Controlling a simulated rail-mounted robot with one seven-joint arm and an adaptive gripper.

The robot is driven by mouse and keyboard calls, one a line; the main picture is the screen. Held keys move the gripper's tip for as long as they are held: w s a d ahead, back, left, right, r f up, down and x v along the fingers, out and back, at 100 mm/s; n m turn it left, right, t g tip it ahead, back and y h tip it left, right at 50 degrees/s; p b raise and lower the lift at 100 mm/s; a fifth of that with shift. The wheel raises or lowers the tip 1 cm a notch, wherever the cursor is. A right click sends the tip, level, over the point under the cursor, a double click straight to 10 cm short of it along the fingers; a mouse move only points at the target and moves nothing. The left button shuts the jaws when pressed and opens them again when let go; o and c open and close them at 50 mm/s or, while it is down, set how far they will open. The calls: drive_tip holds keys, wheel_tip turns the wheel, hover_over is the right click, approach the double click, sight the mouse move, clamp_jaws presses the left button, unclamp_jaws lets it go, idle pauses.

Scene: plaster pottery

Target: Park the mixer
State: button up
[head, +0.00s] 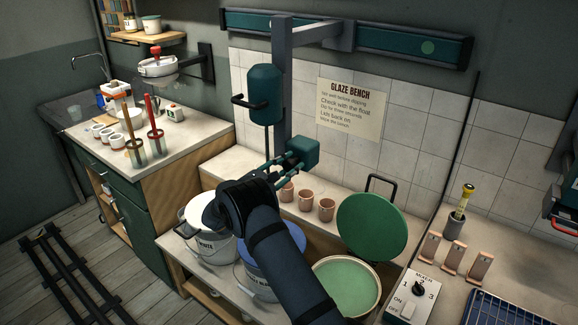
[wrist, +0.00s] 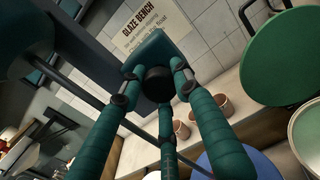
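The mixer's teal motor housing (head: 264,92) hangs at the left of a grey vertical post (head: 282,70), with a black side handle and a shaft running down. The post hangs from an arm on the teal wall rail (head: 410,45). A teal box (head: 304,150) sits low on the post; in the wrist view, a black round knob (wrist: 158,82) faces me from it. My gripper (head: 283,164) is at this knob. Its three fingers (wrist: 156,90) spread around the knob, with a small gap visible; contact is not clear. The shaft's lower end is hidden.
A white-lidded bucket (head: 203,212) and a blue-lidded bucket (head: 275,255) stand below my arm. Several clay cups (head: 306,200), a green round lid (head: 372,226) and a green-filled tub (head: 346,285) are to the right. A switch box (head: 410,295) stands at front right.

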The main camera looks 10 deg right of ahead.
drive_tip(key=c, duration=0.6)
clamp_jaws()
drive_tip(key=shift+a, duration=0.1)
